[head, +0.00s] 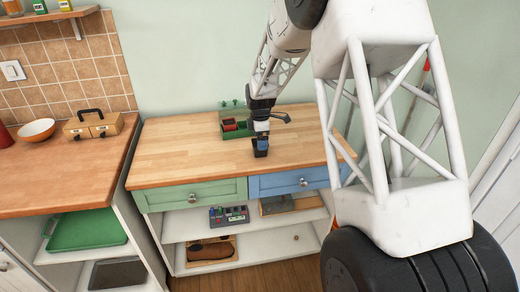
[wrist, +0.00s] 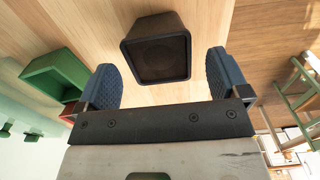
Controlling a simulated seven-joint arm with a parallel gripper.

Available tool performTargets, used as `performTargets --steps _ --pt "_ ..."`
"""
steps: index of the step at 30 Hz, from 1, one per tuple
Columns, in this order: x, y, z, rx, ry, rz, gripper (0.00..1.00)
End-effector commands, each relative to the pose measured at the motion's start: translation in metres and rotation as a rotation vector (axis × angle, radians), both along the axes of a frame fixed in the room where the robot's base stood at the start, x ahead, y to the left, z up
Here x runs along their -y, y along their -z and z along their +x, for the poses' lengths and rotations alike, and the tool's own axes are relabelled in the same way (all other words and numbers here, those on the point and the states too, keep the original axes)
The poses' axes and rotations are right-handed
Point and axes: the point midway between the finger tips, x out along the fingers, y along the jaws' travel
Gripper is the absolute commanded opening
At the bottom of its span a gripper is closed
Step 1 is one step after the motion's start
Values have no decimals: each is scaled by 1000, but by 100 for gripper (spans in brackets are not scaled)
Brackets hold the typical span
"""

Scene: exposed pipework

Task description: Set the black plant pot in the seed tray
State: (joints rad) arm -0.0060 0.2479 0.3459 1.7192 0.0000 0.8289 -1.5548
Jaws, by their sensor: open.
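The black plant pot (wrist: 156,48) stands on the wooden counter, its open square mouth facing my gripper in the wrist view. In the head view the pot (head: 261,153) is small and partly covered by my gripper (head: 262,142), which points down at it. In the wrist view my gripper (wrist: 164,82) is open, with one blue finger toward each side of the pot and clear space between. The green seed tray (head: 234,132) sits on the counter just behind and left of the pot, with a red pot (head: 229,125) in it.
The counter is clear to the left and right of the pot. Drawers and a shelf with a grey caddy (head: 229,215) are below. My arm hides part of the counter's right side.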

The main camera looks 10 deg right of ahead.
Motion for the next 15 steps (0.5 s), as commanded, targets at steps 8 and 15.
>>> performTargets --steps 8,15 --pt "0 24 1 0 0 0 94" --pt "0 26 1 1 0 0 94"
